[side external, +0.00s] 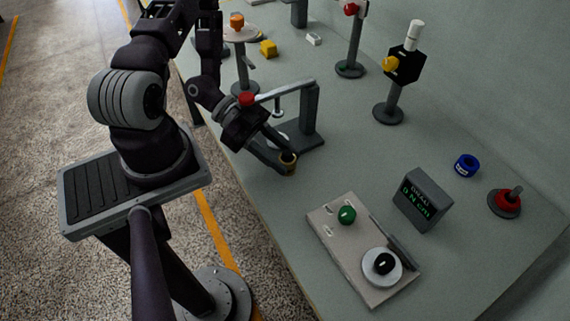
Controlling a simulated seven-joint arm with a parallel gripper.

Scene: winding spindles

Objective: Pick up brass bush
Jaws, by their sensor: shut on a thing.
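The brass bush (288,157) is a small gold-brown ring near the left edge of the table. My gripper (283,157) reaches in from the upper left and is shut on the brass bush. The bush is at the fingertips, low by the table top. Whether it touches the table cannot be told. Part of the bush is hidden by the fingers.
A grey press-like stand (311,115) with a red-tipped lever stands close behind my gripper. A pale board (335,254) with a green knob (347,214) and a small display box (424,200) are at the front. A blue ring (466,166) lies at right. The table middle is clear.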

